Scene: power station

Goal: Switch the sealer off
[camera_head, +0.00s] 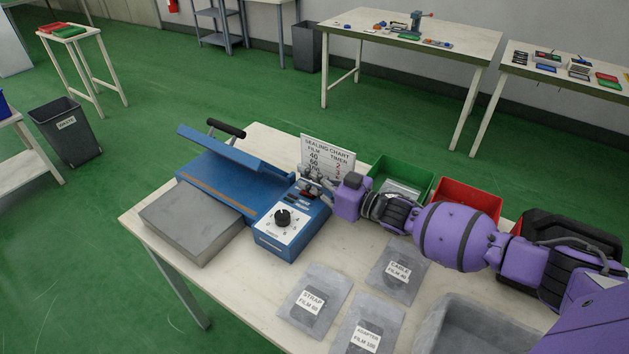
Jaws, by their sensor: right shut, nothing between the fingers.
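The blue sealer (228,180) stands on the near table with its lid raised and a black handle (227,128) at the lid's top. Its control box carries a black timer knob (282,217) on a white panel. My right gripper (306,192) is shut and empty, at the rear right part of the control box, by the small red and dark parts on its top. The gripper hides part of these, and I cannot tell whether it touches the switch or which way the switch is set. My left gripper is not in view.
A sealing chart (327,160) stands behind the control box. A green bin (401,177) and a red bin (467,199) stand behind my right arm. Several labelled film pouches (315,299) and a grey tray (477,327) lie in front. A grey block (193,219) is left.

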